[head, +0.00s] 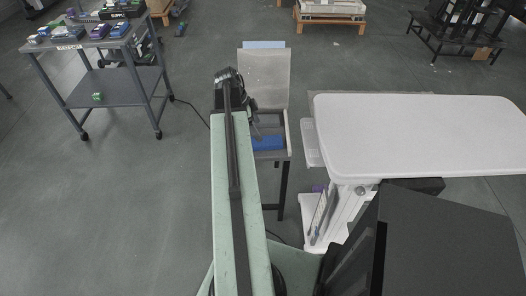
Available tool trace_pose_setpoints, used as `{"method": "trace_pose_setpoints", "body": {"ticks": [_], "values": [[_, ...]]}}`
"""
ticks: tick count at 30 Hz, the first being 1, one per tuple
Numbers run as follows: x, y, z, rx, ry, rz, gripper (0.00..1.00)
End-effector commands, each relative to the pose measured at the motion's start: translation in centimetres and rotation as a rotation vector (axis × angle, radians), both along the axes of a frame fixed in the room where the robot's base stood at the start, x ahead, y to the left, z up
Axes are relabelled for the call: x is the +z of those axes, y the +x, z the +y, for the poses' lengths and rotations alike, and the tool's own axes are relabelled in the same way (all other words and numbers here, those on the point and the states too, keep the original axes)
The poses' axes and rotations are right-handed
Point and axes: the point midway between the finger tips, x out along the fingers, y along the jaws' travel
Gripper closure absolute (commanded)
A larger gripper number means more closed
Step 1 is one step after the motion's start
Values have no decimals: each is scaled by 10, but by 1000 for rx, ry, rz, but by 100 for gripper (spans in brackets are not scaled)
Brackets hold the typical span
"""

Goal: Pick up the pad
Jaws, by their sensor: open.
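A flat blue pad (268,143) lies in the shallow grey bin of a small dark-legged stand (287,156), just right of my pale green column. Its left part is hidden behind my arm and column. My gripper (256,131) is small and dark in this view, above the left part of the bin and close to the pad. It is open and appears empty. Whether its fingers touch the pad cannot be told from this angle.
A pale upright panel (265,78) rises behind the bin. A white-topped table (425,130) stands close on the right. A grey cart (112,90) with several small items stands at the upper left. The floor at the lower left is clear.

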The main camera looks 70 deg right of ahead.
Motion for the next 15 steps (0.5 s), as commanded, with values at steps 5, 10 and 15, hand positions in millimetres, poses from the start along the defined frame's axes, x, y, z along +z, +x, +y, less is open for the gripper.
{"method": "trace_pose_setpoints", "body": {"ticks": [5, 10, 15], "values": [[-15, -3, -1, 3, 1, 1, 18], [-25, -8, -3, 6, 2, 0, 18], [-36, -11, -2, 6, 2, 0, 18]]}}
